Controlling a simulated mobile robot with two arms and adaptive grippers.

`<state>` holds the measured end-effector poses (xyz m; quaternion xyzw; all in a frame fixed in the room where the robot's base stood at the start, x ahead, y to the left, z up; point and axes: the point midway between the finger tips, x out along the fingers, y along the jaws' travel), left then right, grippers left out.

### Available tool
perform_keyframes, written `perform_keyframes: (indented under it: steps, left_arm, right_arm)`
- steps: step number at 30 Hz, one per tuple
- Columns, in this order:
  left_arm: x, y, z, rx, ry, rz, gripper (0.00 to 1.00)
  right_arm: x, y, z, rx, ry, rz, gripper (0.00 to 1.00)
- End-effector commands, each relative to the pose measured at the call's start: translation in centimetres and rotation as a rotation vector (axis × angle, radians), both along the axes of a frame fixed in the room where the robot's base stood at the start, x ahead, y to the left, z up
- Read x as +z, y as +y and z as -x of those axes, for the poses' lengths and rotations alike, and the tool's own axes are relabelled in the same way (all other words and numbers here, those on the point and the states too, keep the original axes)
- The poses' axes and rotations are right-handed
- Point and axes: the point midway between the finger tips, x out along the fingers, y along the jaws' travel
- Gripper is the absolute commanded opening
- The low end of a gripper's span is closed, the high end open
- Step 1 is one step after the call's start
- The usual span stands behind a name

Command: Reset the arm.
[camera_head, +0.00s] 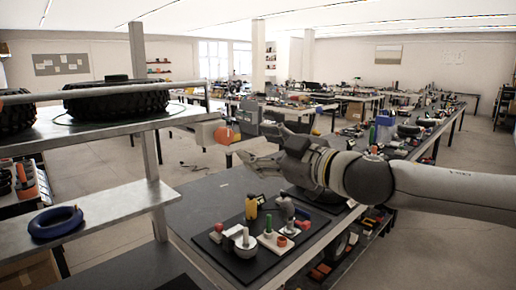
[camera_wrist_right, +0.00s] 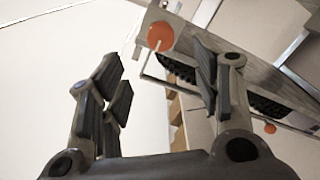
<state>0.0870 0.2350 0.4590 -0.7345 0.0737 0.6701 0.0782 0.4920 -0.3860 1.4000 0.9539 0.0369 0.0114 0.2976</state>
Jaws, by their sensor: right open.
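My right arm (camera_head: 430,187) reaches in from the right of the head view. Its gripper (camera_head: 250,158) is raised above the dark workbench and points left toward the shelf unit. In the right wrist view the gripper (camera_wrist_right: 158,82) has its fingers spread wide, with nothing between them. My left arm and gripper are not in view.
A dark board (camera_head: 225,246) with several small parts lies on the workbench below the arm. The metal shelf (camera_head: 105,210) at left holds a blue ring (camera_head: 56,222) and tires (camera_head: 117,101). A round orange piece (camera_head: 224,135) shows just beyond the fingertips. Floor (camera_head: 85,178) lies between.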

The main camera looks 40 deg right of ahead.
Motion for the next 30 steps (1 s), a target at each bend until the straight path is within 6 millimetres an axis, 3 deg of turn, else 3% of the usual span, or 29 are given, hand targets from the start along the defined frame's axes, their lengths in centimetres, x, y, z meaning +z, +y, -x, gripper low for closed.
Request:
perform_keyframes:
  steps: [11, 14, 17, 20, 23, 26, 27, 30]
  left_arm:
    - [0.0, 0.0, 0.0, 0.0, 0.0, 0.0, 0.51]
    - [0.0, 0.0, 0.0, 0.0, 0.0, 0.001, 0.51]
    - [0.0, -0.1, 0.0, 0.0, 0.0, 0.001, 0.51]
    - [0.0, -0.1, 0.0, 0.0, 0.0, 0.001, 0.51]
    - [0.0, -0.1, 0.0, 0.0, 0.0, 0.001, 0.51]
    - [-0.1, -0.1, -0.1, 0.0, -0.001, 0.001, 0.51]
    - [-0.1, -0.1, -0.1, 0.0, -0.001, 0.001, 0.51]
    - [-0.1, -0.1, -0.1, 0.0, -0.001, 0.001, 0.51]
  right_arm:
    - [-0.3, -0.3, -0.8, 0.002, 0.002, -0.006, 0.58]
    - [-1.3, -1.1, -3.1, 0.006, 0.004, -0.016, 0.58]
    - [-3.5, -2.6, -6.5, 0.002, 0.015, -0.035, 0.58]
    - [-7.2, -4.6, -10.2, -0.018, 0.037, -0.06, 0.58]
    - [-12.2, -6.5, -13.3, -0.05, 0.073, -0.086, 0.58]
    - [-18.7, -8.4, -15.6, -0.092, 0.128, -0.113, 0.58]
    - [-21.7, -9.1, -16.2, -0.111, 0.155, -0.124, 0.58]
    - [-29.3, -10.4, -16.9, -0.158, 0.228, -0.148, 0.58]
